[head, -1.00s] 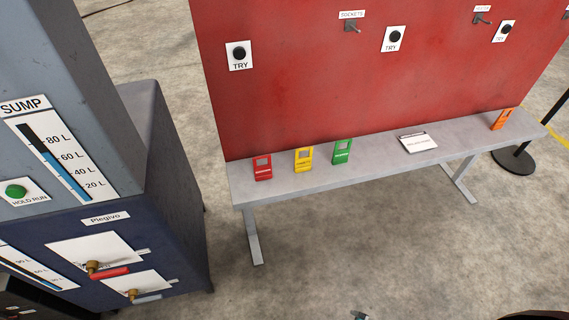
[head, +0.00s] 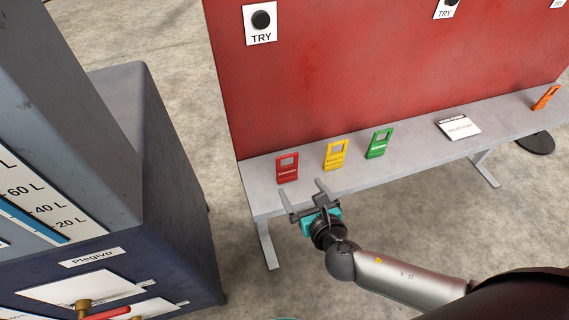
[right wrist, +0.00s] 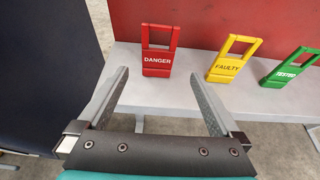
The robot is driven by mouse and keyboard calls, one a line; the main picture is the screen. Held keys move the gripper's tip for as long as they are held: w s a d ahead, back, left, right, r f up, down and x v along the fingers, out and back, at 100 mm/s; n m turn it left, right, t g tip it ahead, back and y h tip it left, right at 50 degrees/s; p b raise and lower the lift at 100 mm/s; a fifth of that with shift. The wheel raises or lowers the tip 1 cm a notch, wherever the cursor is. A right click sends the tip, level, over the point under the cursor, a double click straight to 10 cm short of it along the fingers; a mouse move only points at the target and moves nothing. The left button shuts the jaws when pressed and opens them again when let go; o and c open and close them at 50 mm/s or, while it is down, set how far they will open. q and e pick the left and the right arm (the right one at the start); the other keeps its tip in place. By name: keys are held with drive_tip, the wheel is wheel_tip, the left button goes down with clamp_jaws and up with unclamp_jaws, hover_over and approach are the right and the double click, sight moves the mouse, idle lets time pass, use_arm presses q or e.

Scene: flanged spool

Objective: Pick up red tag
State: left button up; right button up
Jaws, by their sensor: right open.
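The red tag (head: 287,168) stands upright on the grey shelf near its left end, in front of the red panel. In the right wrist view the red tag (right wrist: 158,60) reads DANGER and has an open loop at its top. My right gripper (head: 304,190) is open and empty at the shelf's front edge, just in front of the red tag and not touching it. In the right wrist view its two fingers (right wrist: 160,85) point towards the tag, which shows between and beyond them. My left gripper is not in view.
A yellow tag (head: 336,155) and a green tag (head: 379,143) stand to the right of the red one. A white notepad (head: 459,128) and an orange tag (head: 546,97) are further right on the shelf (head: 410,158). A dark blue cabinet (head: 165,200) stands at left.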

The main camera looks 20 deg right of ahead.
sight(288, 170)
drive_tip(key=b+x, duration=0.1)
drive_tip(key=x, duration=0.2)
drive_tip(key=shift+f, duration=0.15)
drive_tip(key=b+x, duration=0.1)
drive_tip(key=x, duration=0.3)
drive_tip(key=shift+a+b, duration=0.1)
drive_tip(key=shift+b, duration=0.2)
drive_tip(key=shift+b+x, duration=0.85)
drive_tip(key=shift+x, duration=1.1)
drive_tip(key=shift+b+x, duration=0.55)
drive_tip(key=shift+x, duration=0.4)
drive_tip(key=shift+w+a+f, duration=0.15)
drive_tip(key=shift+w, duration=0.45)
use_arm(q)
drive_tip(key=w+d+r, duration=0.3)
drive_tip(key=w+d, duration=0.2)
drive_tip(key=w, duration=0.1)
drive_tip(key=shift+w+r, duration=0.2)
use_arm(e)
drive_tip(key=c, duration=1.3)
